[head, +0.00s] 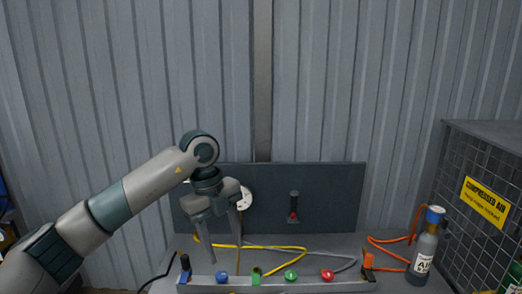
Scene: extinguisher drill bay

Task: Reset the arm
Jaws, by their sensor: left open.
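My left arm comes in from the left. Its left gripper (224,258) points down in front of the dark upright panel (335,185), with its two fingers apart and nothing between them. The fingertips are above the bench, behind the rail with coloured parts. My right gripper is not in view.
A rail (305,286) at the bench's front carries blue (221,276), green (291,275) and red (327,274) knobs. Yellow (275,247) and orange (390,241) hoses lie behind. A labelled air bottle (423,258) stands right, beside a mesh cage (480,195). A red-and-black handle (294,206) is on the panel.

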